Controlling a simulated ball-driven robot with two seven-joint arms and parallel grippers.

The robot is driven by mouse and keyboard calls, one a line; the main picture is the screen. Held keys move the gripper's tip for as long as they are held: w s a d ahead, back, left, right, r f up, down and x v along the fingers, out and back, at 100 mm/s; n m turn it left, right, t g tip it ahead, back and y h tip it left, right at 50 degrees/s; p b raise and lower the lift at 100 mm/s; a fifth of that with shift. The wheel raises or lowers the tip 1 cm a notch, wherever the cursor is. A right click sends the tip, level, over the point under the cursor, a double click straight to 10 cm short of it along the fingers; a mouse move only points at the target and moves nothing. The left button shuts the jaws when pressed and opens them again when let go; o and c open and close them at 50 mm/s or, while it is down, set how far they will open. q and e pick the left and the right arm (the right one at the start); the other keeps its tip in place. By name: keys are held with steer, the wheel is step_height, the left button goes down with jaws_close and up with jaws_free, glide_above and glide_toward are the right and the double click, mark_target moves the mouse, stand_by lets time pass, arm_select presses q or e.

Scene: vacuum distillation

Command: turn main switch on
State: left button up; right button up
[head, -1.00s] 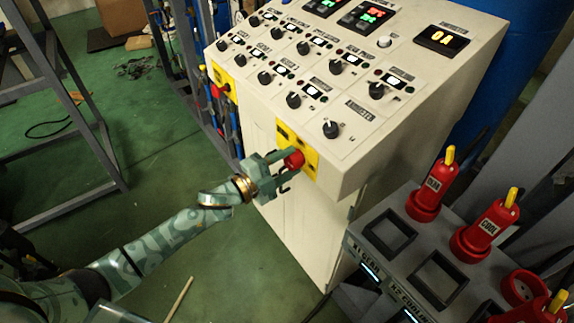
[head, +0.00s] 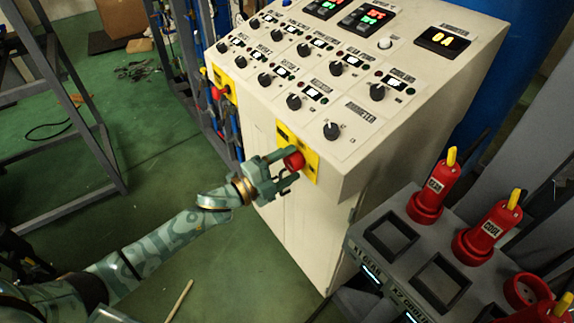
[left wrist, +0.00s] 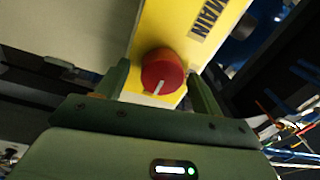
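The main switch is a red knob (head: 294,160) on a yellow plate (head: 311,163) on the front face of the control cabinet. In the left wrist view the red knob (left wrist: 163,71) has a white mark, and the yellow plate (left wrist: 209,15) reads MAIN. My left gripper (head: 284,169) is at the knob, its fingers open on either side of it. In the left wrist view a gap shows between the left gripper's fingers (left wrist: 162,82) and the knob; I see no clear grip. My right gripper is not in view.
The cabinet's sloped top (head: 330,75) carries several black knobs and lit displays. Another red knob on a yellow plate (head: 225,86) is further left.

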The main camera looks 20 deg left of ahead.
arm_select(q)
steer(key=shift+s+a, duration=0.1)
steer(key=b+v, duration=0.1)
steer(key=v, duration=1.5)
steer(key=shift+s+f, duration=0.1)
